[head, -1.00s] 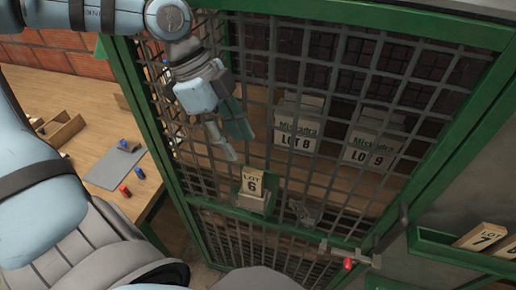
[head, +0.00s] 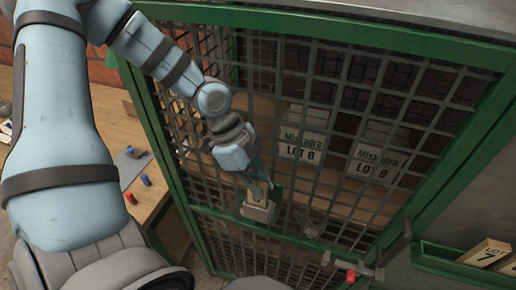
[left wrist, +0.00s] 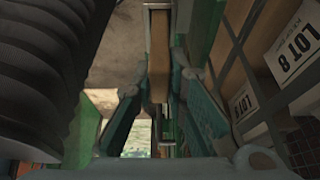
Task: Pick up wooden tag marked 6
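The wooden tag marked 6 is mostly hidden behind my left gripper (head: 258,182) in the head view. It stands in a small holder (head: 258,213) on the green rail of the mesh door. In the left wrist view, a wooden piece (left wrist: 159,60), seen edge-on and looking like the tag, lies between the two green fingers. The fingers are spread, with gaps on both sides of the wood, so the left gripper (left wrist: 156,105) looks open around it. The number is not readable now. My right gripper is not in view.
The mesh door (head: 320,75) stands close beside the left arm. Behind it are boxes marked LOT 8 (head: 302,150) and LOT 9 (head: 374,168). A latch with a red end (head: 351,275) is at lower right. A green tray (head: 440,262) holds tag 7 (head: 484,252).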

